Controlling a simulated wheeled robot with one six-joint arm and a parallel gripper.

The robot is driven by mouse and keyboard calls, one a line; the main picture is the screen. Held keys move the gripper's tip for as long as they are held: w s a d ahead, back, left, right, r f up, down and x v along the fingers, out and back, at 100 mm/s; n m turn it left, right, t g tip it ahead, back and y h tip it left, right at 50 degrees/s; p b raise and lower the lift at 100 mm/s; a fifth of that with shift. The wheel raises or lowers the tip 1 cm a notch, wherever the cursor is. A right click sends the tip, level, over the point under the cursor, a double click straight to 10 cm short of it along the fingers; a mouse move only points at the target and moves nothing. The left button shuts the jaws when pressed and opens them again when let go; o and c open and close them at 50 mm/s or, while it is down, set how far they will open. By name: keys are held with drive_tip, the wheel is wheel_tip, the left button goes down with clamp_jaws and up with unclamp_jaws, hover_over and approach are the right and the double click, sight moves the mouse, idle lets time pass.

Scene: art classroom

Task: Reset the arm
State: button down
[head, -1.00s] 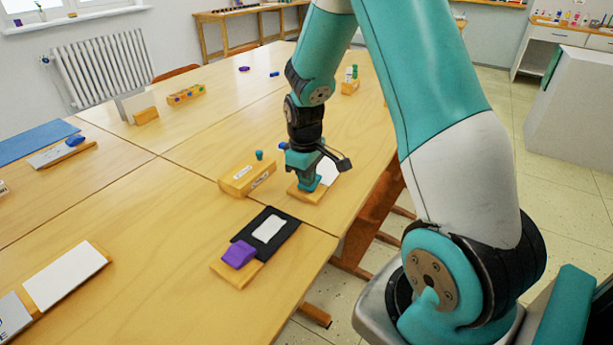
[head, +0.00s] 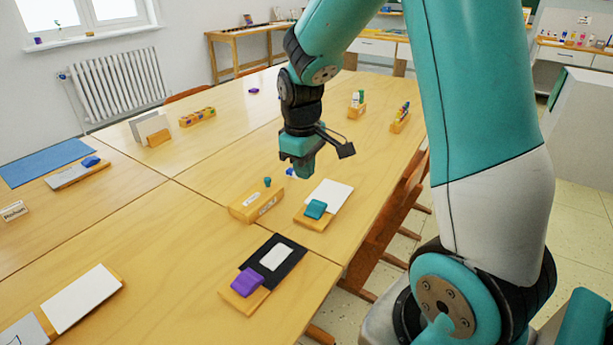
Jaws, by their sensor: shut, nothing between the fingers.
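My gripper (head: 304,170) hangs above the table in the head view, pointing down, shut with nothing held. Below it and a little to the right, a teal block (head: 316,209) rests on a wooden board with a white card (head: 329,194). The gripper is clear of this block. My teal and white arm fills the right side of the view and hides part of the room behind it.
A wooden box (head: 256,202) with a teal peg stands just below the gripper. A purple block (head: 247,282) lies by a black-framed card (head: 278,257). Small holders (head: 400,120) stand farther back. The wooden table (head: 170,235) has bare stretches at left.

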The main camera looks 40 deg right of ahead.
drive_tip(key=shift+r, duration=0.1)
idle(0.5)
drive_tip(key=s+a+r+n+y+p, duration=0.1)
drive_tip(key=s+a+r+y+p, duration=0.1)
drive_tip(key=s+a+r, duration=0.6)
drive_tip(key=s+a+r+n+y+p, duration=0.2)
drive_tip(key=s+a+r, duration=0.5)
drive_tip(key=s+a, duration=0.4)
drive_tip(key=a+y+p, duration=0.1)
drive_tip(key=a+p, duration=0.1)
drive_tip(key=a, duration=0.1)
drive_tip(key=shift+s+r, duration=0.15)
drive_tip(key=shift+r, duration=0.2)
